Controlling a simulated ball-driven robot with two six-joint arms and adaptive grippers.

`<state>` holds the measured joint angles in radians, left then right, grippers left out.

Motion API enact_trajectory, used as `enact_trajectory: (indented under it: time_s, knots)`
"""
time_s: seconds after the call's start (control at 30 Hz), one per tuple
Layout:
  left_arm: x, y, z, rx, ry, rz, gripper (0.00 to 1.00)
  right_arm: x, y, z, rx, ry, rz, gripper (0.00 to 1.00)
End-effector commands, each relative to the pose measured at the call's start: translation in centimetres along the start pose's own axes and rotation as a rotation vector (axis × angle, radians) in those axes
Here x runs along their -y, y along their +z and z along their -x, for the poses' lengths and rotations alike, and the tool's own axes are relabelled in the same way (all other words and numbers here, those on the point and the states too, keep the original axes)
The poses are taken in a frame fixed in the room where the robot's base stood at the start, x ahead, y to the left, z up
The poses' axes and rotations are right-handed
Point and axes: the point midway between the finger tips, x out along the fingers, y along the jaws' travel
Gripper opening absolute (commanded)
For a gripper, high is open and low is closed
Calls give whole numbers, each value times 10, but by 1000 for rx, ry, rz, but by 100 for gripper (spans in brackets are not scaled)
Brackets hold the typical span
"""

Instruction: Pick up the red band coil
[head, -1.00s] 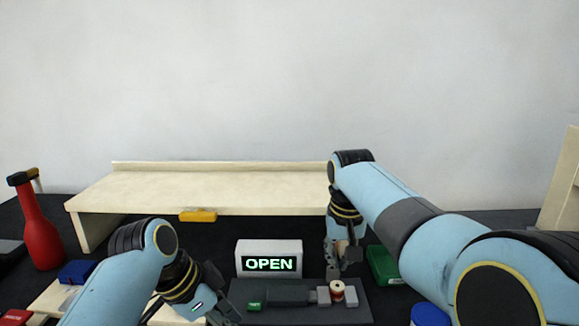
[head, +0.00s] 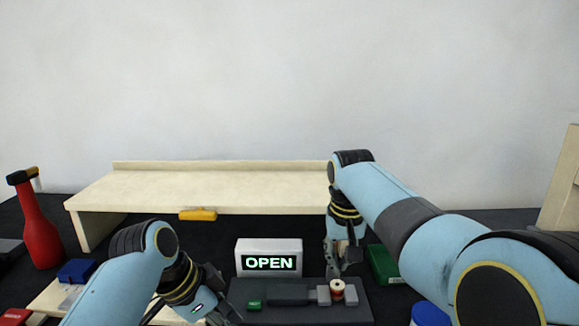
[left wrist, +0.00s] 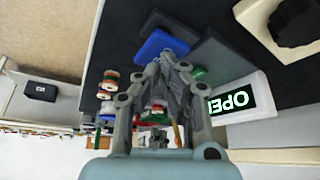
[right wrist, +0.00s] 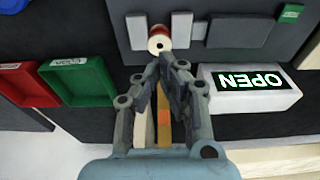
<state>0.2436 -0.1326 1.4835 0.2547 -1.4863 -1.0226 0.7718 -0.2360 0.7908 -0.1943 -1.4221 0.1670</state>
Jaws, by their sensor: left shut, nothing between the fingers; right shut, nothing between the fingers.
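The red band coil (head: 337,290) is a small pale spool with a red band. It stands upright in the dark tray (head: 290,312) between two grey blocks. The right wrist view shows it from above (right wrist: 158,40), just beyond the fingertips. My right gripper (head: 335,272) is shut and empty, close behind and above the coil; I cannot see any contact. Its fingers also show in the right wrist view (right wrist: 167,62). My left gripper (head: 228,314) is shut and empty at the tray's left end. Its fingers show in the left wrist view (left wrist: 170,62).
The white OPEN sign box (head: 269,250) stands behind the tray, left of my right gripper. A green bin (head: 383,265) is right of that gripper. A blue block (head: 77,271) and a red bottle (head: 40,235) are at left. A pale raised shelf (head: 250,190) spans the back.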

Motion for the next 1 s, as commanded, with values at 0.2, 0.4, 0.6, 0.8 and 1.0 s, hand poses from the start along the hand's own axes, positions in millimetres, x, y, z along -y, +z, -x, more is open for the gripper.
enact_trajectory:
  time_s: [0.2,0.4,0.6,0.8,1.0]
  knots:
    - [0,3,-6,1,1,0,0,0,1,-3,0,0,0,0]
    - [-1,6,-11,2,2,1,0,0,1,-6,1,0,0,0]
    - [-1,6,-12,2,3,1,0,0,1,-6,1,0,0,18]
    - [-1,7,-12,3,4,1,0,2,2,-5,5,-8,79,41]
    - [-2,7,-12,3,4,1,0,11,-14,26,-80,-154,413,41]
